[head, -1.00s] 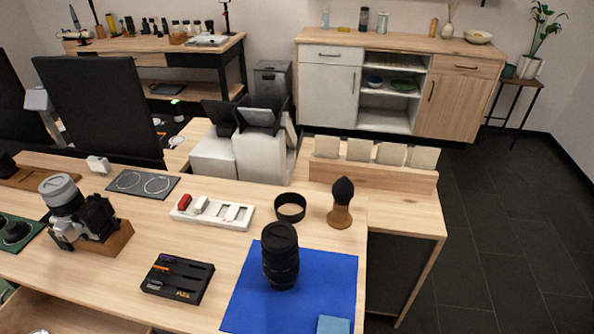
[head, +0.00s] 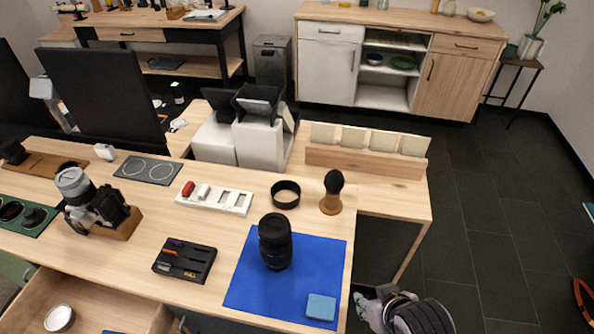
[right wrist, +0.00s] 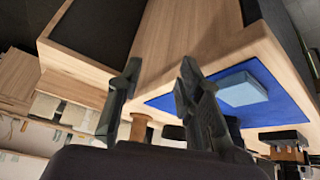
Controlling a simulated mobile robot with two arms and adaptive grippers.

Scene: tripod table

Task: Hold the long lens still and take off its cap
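The long lens (head: 275,250) stands upright on a blue mat (head: 250,289), with its dark cap (head: 274,222) on the top end. No gripper touches the lens in the head view. My right gripper (head: 362,303) is low at the bottom, right of the mat and apart from the lens. In the right wrist view its two fingers (right wrist: 160,68) are spread, with nothing held between them. The blue mat also shows there (right wrist: 180,101), but I cannot clearly make out the lens.
A light blue cloth (head: 321,307) lies on the mat. A black ring (head: 285,194) and a brush (head: 332,192) stand behind the lens. A black tool tray (head: 184,261), a white holder (head: 213,199) and a camera (head: 95,205) are left. A drawer (head: 95,301) is open at bottom left.

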